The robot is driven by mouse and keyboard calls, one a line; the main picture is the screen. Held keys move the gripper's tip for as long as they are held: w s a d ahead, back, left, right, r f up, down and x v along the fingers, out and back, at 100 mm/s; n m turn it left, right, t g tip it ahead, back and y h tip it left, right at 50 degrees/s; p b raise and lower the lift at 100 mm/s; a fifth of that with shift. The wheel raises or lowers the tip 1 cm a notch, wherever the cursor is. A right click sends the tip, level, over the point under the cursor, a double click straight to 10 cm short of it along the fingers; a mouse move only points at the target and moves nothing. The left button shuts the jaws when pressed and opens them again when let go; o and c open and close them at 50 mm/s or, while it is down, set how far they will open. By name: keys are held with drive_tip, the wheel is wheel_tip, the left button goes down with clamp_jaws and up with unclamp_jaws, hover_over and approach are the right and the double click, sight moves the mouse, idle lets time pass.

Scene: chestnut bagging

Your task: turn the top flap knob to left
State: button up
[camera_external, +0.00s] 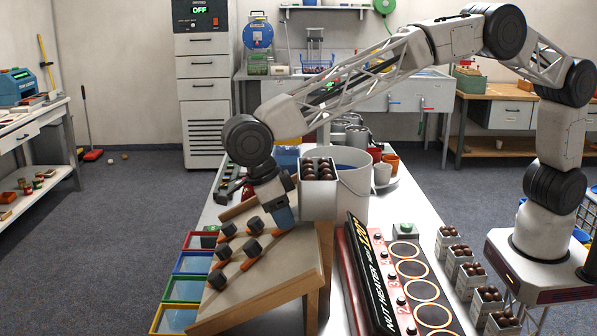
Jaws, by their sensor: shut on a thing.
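A sloped wooden board (278,272) stands on the white table, with several dark knobs on orange flaps across it. Visible knobs include an upper one (255,223), a left one (228,229), a middle one (253,247) and a lowest one (217,278). My gripper (284,222) points down at the board's top right end, over the top orange flap. It is shut around the top flap knob, which the gripper mostly hides. The exact angle of that knob cannot be told.
A white container of chestnuts (320,168) is just right of my gripper, before a white bucket (352,184). Red (201,240), blue (192,263), green (184,289) and yellow-rimmed (174,319) bins line the board's left side. A nut heater (372,275) stands to the right.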

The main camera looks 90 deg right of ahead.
drive_tip(key=shift+m, duration=0.3)
drive_tip(key=m, duration=0.2)
drive_tip(key=shift+m, duration=0.4)
drive_tip(key=m+h, duration=0.1)
drive_tip(key=m, duration=0.3)
drive_tip(key=shift+w, duration=0.1)
drive_tip(key=o, duration=0.9)
